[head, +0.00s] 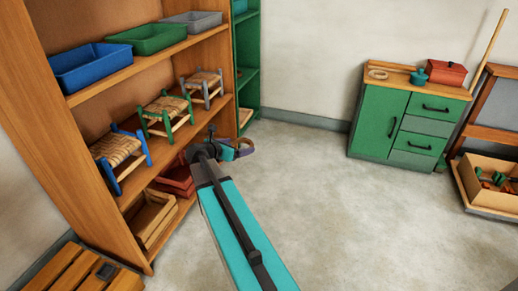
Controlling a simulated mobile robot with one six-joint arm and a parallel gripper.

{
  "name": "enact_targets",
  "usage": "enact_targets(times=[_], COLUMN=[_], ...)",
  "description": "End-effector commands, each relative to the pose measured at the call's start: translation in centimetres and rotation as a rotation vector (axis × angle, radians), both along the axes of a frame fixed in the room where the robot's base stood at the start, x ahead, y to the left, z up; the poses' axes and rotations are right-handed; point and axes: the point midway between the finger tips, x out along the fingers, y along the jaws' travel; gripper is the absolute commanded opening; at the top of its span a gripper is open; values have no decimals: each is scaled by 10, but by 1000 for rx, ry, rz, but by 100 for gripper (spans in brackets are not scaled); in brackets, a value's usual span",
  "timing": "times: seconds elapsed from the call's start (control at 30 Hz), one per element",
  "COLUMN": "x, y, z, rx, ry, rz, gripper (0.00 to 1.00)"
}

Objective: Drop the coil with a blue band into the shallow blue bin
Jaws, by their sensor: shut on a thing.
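The shallow blue bin (92,70) stands at the left end of the upper shelf, and its inside looks empty from here. My gripper (236,147) is at the end of my teal arm, in front of the right end of the shelf unit and lower than the bins. It is shut on a small coil (246,147), held clear of the shelf. The coil shows purplish-blue and tan, but it is too small to make out its band well. Part of it is hidden by the gripper.
A green bin (146,39) and a grey bin (193,21) stand right of the blue one. Several woven stools (118,150) fill the middle shelf. Crates (153,217) sit below. Another pale coil (378,73) lies on the green cabinet (379,122). The floor between is clear.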

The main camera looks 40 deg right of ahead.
Motion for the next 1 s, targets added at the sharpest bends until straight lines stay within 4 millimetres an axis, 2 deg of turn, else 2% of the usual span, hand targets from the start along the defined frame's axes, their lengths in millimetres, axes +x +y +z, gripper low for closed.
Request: enact_targets(times=[0.03, 0.1, 0.47, 0.73, 1.0], x=[5, 11, 31, 33, 24], y=[18, 39, 150, 230, 308], z=[6, 13, 48, 71, 92], rx=[0, 0, 0, 0, 0], ry=[-2, -2, -1, -1, -1], rz=[18, 38, 145, 226, 308], gripper=[61, 61, 61, 61, 61])
